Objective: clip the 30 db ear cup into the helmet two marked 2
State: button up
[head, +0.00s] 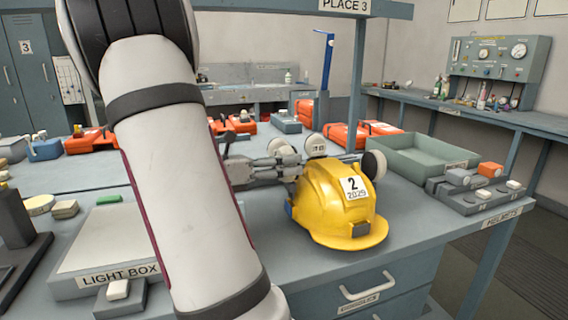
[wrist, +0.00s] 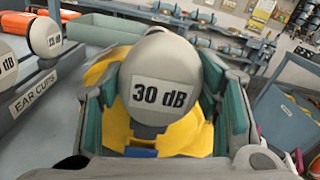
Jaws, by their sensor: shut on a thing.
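The 30 dB ear cup (wrist: 158,82) is a grey-white rounded cup with its label facing my wrist camera. My gripper (wrist: 161,108) is shut on it, with a teal-padded finger on each side. The yellow helmet two (head: 330,198), marked 2 and 2029, sits on the bench; it also shows behind the cup in the wrist view (wrist: 113,122). In the head view my gripper (head: 284,172) is at the helmet's left side, and the held cup is hard to make out there. Whether the cup touches the helmet is hidden. Another round cup (head: 374,164) shows at the helmet's right side.
An ear cups rack (wrist: 38,92) with other cups stands close behind my gripper. A green tray (head: 415,165) and a grey block stand (head: 478,195) are right of the helmet. A light box (head: 110,240) is at the left. Orange cases (head: 350,137) lie behind.

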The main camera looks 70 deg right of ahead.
jog(key=shift+f+b, duration=1.95)
jog(key=shift+b, duration=0.4)
jog(key=o, duration=1.3)
jog(key=shift+c, duration=0.2)
jog(key=v, duration=1.2)
jog(key=shift+a, duration=0.1)
